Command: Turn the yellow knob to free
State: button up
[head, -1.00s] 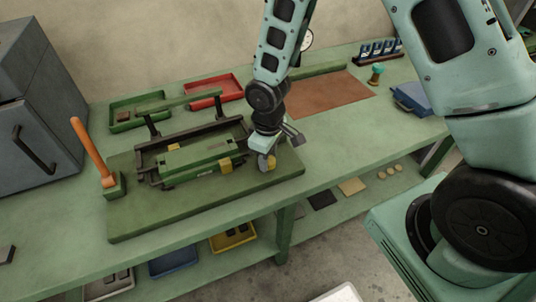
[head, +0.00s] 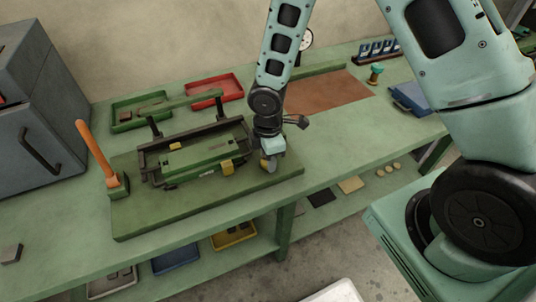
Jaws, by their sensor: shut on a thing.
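The yellow knob (head: 269,164) sits at the right end of the green and dark sheet-roll machine (head: 195,158), on a green base plate (head: 140,222). My gripper (head: 269,159) points down over the knob and is shut on it. The fingers and wrist hide most of the knob, so its marking cannot be read. A yellow block (head: 227,167) shows on the machine's front right corner, left of my gripper. An orange-handled lever (head: 96,152) stands tilted at the left end of the base plate.
Behind the machine lie a green tray (head: 127,123) and a red tray (head: 214,86). A grey cabinet (head: 40,110) stands at the left. A brown mat (head: 328,97) and a blue case (head: 412,96) lie right. The bench (head: 370,140) is clear right of the base plate.

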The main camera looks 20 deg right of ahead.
jog(key=shift+n, duration=0.5)
jog(key=o, duration=1)
notch_tip(320, 180, up, 18)
jog(key=shift+f+p, duration=0.25)
jog(key=shift+p, duration=0.5)
